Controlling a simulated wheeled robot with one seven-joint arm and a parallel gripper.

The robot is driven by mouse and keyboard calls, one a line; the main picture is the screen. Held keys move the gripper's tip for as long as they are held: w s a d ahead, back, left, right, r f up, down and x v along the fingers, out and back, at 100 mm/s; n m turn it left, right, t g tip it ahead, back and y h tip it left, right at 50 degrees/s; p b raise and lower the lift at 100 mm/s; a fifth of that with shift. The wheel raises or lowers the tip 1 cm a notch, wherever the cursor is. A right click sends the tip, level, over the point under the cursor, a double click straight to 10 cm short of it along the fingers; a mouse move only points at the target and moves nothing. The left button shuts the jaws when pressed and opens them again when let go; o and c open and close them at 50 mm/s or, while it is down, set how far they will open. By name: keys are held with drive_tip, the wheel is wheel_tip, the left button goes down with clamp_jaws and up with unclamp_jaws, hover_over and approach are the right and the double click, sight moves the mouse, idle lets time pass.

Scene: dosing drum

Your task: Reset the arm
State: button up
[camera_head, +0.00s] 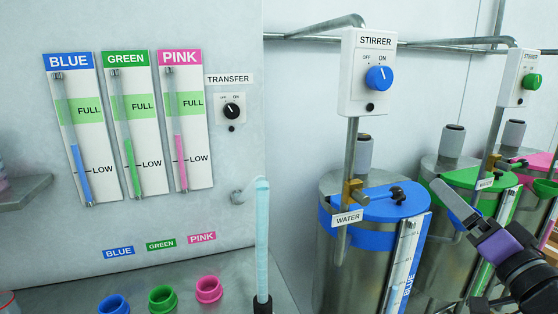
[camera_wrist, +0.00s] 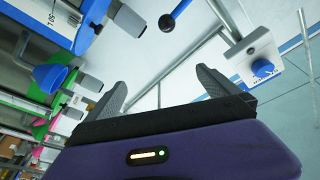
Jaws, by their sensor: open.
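My gripper (camera_wrist: 160,84) is open, with its two grey fingers apart and nothing between them in the wrist view. In the head view my gripper (camera_head: 452,203) is at the lower right, in front of the green-lidded drum (camera_head: 472,180) and to the right of the blue-lidded drum (camera_head: 340,255). Its light grey finger points up and left, close in the picture to the blue drum's level gauge (camera_head: 407,262); I cannot tell the gap in depth.
The stirrer box (camera_head: 368,75) with a blue knob hangs above the blue drum, with a brass water valve (camera_head: 354,192) below it. A panel (camera_head: 130,125) with three level tubes stands left. Blue, green and pink ports (camera_head: 162,298) sit at its foot. A blue funnel (camera_wrist: 50,76) shows in the wrist view.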

drive_tip(key=s+a+f+h, duration=0.3)
drive_tip(key=s+f+h, duration=0.3)
drive_tip(key=s+f, duration=0.9)
drive_tip(key=s+a+f+n+g+y, duration=0.1)
drive_tip(key=s+a+f+n, duration=0.1)
drive_tip(key=s, duration=0.7)
drive_tip(key=s+a+f+n+g+y, duration=0.1)
drive_tip(key=s+a+f+n+g, duration=0.1)
drive_tip(key=s+a+f, duration=0.3)
drive_tip(key=s+a+f+n+g+y, duration=0.2)
drive_tip(key=s+f, duration=0.3)
drive_tip(key=s, duration=0.8)
drive_tip(key=shift+s+a, duration=0.25)
drive_tip(key=shift+a, duration=0.65)
